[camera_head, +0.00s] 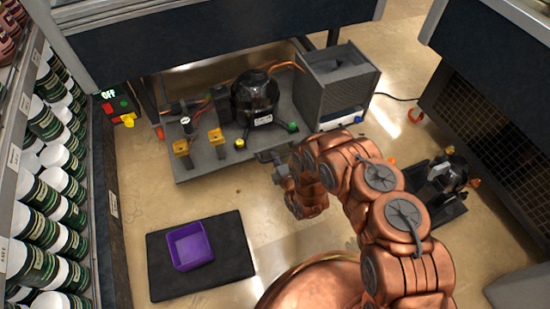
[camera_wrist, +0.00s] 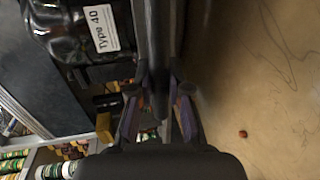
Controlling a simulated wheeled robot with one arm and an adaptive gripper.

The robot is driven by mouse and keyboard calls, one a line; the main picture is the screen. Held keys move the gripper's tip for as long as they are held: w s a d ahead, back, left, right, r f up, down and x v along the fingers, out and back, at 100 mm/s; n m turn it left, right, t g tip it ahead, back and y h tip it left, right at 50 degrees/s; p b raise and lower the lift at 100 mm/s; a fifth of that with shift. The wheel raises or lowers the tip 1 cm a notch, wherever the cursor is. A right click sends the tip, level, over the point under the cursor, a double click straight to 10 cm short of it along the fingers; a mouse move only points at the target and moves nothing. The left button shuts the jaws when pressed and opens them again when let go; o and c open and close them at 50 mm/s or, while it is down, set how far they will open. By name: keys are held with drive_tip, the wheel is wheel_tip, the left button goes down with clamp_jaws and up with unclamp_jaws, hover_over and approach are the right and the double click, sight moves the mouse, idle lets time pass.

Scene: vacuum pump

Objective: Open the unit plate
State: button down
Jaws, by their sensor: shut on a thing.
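The unit plate (camera_head: 243,159) is a grey slab on the floor under the dark bench, and it looks close to level. It bears a black compressor (camera_head: 255,96), which shows a "Type 40" label in the wrist view (camera_wrist: 78,32). My gripper (camera_head: 277,160) is at the plate's front edge, right of its middle. The exact contact is partly hidden by the fingers.
A grey box unit (camera_head: 337,82) stands at the plate's right end. A purple tray (camera_head: 188,246) lies on a black mat (camera_head: 230,270) at front left. A control box reading "OFF" (camera_head: 118,107) is at left.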

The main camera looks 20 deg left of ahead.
drive_tip(key=shift+s, duration=0.15)
drive_tip(key=c, duration=1.1)
unclamp_jaws()
drive_tip(key=shift+d, duration=0.1)
drive_tip(key=v, duration=0.7)
drive_tip(key=shift+d, duration=0.1)
